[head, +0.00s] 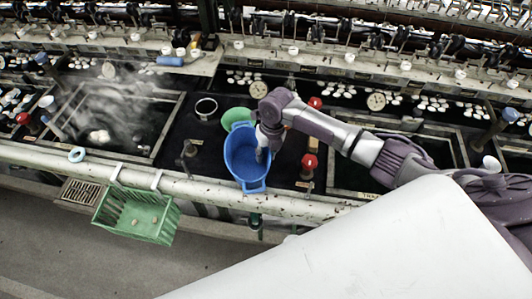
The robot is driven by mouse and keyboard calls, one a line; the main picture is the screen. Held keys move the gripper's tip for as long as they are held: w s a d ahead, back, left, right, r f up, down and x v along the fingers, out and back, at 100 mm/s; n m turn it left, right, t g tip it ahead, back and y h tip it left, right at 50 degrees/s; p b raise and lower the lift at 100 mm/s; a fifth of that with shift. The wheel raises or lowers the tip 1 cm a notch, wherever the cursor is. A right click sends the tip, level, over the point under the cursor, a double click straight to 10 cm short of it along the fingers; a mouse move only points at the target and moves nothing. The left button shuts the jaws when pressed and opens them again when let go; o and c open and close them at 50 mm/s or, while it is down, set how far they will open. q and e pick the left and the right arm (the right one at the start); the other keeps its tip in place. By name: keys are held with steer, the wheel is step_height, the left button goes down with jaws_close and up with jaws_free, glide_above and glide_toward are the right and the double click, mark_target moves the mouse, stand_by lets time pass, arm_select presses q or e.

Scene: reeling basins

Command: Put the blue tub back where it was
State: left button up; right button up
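The blue tub (243,161) is an oval open container with a handle loop at its near end. It stands on the dark top between the basins, its near end by the pale front pipe. My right gripper (264,152) points down at the tub's right rim, with its fingertips hidden or too small to read. I cannot tell whether it grips the rim. My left gripper is not in view.
A green bowl (236,118) sits just behind the tub. A dark cup (206,108) stands to the left, and a red valve knob (309,161) to the right. A green basket (137,215) hangs on the front pipe (300,207). A steaming basin (120,115) lies left.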

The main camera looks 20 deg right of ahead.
steer(key=shift+r, duration=0.3)
step_height(320, 180, up, 12)
steer(key=d+b, duration=0.1)
steer(key=b, duration=0.1)
steer(key=shift+d+f, duration=0.2)
steer(key=shift+d, duration=0.1)
steer(key=shift+s, duration=0.1)
stand_by(1.9)
